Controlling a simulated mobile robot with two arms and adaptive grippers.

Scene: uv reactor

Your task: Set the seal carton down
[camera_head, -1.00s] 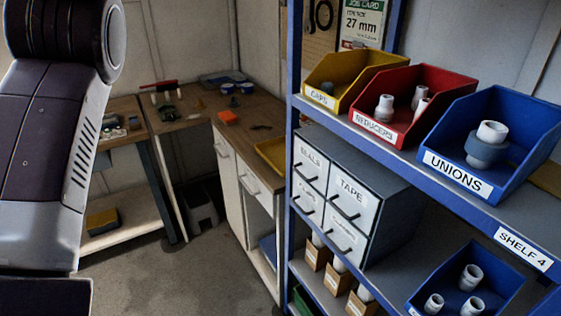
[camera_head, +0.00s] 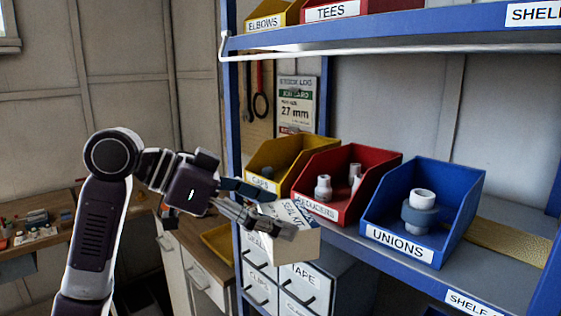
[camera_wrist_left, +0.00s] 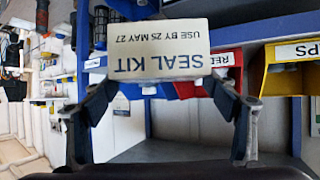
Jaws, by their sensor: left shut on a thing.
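The seal carton (camera_head: 293,243) is a small pale box with a printed top, held at the front edge of the shelf, in front of the red reducers bin. In the left wrist view the carton (camera_wrist_left: 160,52) shows its label upside down, reading "SEAL KIT, USE BY 25 MAY 27". My left gripper (camera_head: 268,220) is shut on the carton, coming in from the left. In the left wrist view its fingers (camera_wrist_left: 160,98) stand at either side of the carton. Whether the carton touches the shelf cannot be told. My right gripper is not in view.
Yellow caps (camera_head: 278,158), red reducers (camera_head: 335,212) and blue unions (camera_head: 398,247) bins stand on the blue shelf. Grey drawers (camera_head: 301,281) sit below the carton. A shelf with elbows and tees bins hangs above.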

